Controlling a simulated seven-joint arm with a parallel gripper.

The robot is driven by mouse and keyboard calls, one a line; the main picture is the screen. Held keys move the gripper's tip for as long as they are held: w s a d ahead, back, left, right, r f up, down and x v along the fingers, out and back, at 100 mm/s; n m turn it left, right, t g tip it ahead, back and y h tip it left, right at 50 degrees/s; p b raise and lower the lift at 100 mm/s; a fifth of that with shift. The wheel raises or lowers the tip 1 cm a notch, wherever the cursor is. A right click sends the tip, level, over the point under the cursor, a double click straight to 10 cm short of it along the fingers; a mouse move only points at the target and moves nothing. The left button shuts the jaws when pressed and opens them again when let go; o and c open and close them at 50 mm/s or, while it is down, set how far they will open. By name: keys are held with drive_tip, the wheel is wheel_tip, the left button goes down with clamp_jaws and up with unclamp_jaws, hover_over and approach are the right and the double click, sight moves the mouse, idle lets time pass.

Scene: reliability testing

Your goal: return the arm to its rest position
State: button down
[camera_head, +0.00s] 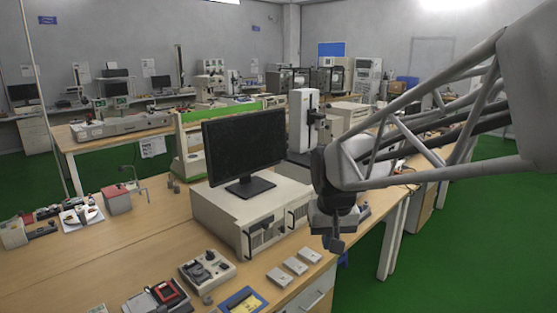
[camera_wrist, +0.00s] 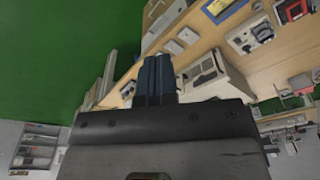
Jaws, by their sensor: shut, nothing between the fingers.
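My arm reaches in from the right of the head view. My gripper (camera_head: 335,245) hangs pointing down in front of the right side of the beige instrument case (camera_head: 222,212), above the bench's right edge. In the wrist view, the dark fingers of my gripper (camera_wrist: 157,60) lie side by side, shut and empty. The bench and green floor show beyond them. I cannot tell the exact gap between the gripper and the case.
A black monitor (camera_head: 245,147) stands on the case. Three small grey boxes (camera_head: 295,266) and a grey control device (camera_head: 207,270) lie at the bench front. Green floor (camera_head: 445,260) is open to the right. A white column instrument (camera_head: 303,120) stands behind my arm.

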drive_tip(key=s+d+f, duration=0.1)
drive_tip(key=s+d, duration=0.2)
drive_tip(key=s, duration=0.7)
drive_tip(key=s+d+f+m, duration=0.1)
drive_tip(key=s+d, duration=0.3)
drive_tip(key=s, duration=0.7)
drive_tip(key=shift+d+t, duration=0.25)
drive_tip(key=shift+t, duration=0.15)
drive_tip(key=w+a+n, duration=0.2)
drive_tip(key=w+a, duration=0.3)
drive_tip(key=w, duration=0.5)
drive_tip(key=w+a+n, duration=0.1)
drive_tip(key=w+a, duration=0.3)
drive_tip(key=w, duration=0.6)
drive_tip(key=w+a+n, duration=0.2)
drive_tip(key=w+a, duration=0.3)
drive_tip(key=w, duration=0.5)
drive_tip(key=w+a+f+n, duration=0.2)
drive_tip(key=w+a+f, duration=0.6)
drive_tip(key=w+a, duration=0.3)
drive_tip(key=w+a+f+n+g+y, duration=0.1)
drive_tip(key=w+a+f+n, duration=0.1)
drive_tip(key=w+a+f, duration=0.7)
drive_tip(key=w+a, duration=0.2)
drive_tip(key=a, duration=0.3)
drive_tip(key=shift+w+f, duration=0.15)
drive_tip(key=shift+w, duration=0.25)
